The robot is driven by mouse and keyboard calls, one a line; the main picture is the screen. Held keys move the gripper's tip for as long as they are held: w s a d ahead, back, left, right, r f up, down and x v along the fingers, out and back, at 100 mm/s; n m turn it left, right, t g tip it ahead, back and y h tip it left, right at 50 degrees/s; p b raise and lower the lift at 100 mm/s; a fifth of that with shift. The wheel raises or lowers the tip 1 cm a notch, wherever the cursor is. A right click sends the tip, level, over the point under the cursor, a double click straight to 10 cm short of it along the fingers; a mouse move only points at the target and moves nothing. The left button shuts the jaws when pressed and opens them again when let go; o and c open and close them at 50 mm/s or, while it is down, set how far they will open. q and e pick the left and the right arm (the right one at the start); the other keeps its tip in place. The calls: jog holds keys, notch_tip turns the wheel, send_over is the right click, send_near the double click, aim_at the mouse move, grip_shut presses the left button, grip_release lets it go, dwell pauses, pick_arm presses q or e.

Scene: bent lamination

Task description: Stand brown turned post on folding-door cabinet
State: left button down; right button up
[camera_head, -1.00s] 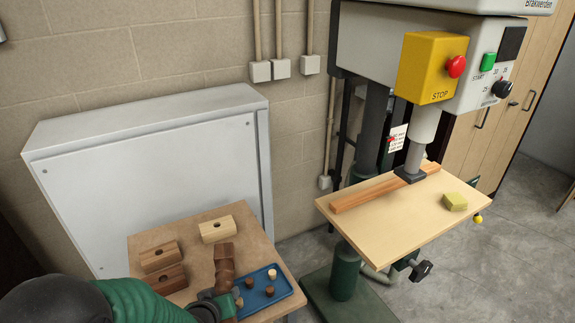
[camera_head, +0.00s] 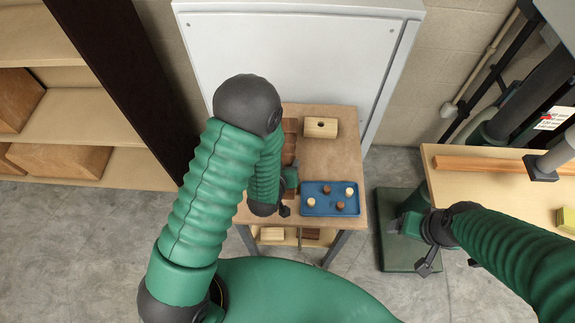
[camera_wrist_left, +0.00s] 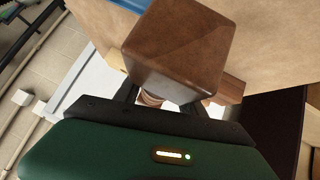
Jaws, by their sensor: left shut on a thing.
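My left gripper (camera_head: 288,193) is over the small wooden table, partly covered by my own arm. In the left wrist view, my left gripper (camera_wrist_left: 172,98) is shut on the brown turned post (camera_wrist_left: 180,52). The post's square, glossy end faces that camera, and a rounded turned part shows between the fingers. In the head view I cannot pick out the post from the brown blocks beside the arm. An open light-wood cabinet (camera_head: 95,105) with a dark upright panel stands at left; I cannot tell whether it is the folding-door cabinet. My right gripper (camera_head: 428,240) is beside the drill table, its jaws unclear.
The small table (camera_head: 337,160) holds a pale block (camera_head: 320,127), brown blocks (camera_head: 289,130) and a blue tray (camera_head: 320,209) with several small plugs. A grey metal cabinet (camera_head: 290,55) stands behind. The drill table (camera_head: 480,190) is at right. Bare floor lies at left front.

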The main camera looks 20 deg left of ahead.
pick_arm(q)
jog(key=f, duration=0.5)
jog(key=shift+w+a+f, duration=0.1)
jog(key=shift+w+f, duration=0.1)
jog(key=shift+f, duration=0.15)
jog(key=shift+s+d, duration=0.15)
jog(key=shift+d, duration=0.2)
jog(key=c, duration=1)
grip_release()
jog(key=shift+s+f, duration=0.1)
jog(key=shift+o, duration=0.2)
jog(key=shift+a, duration=0.1)
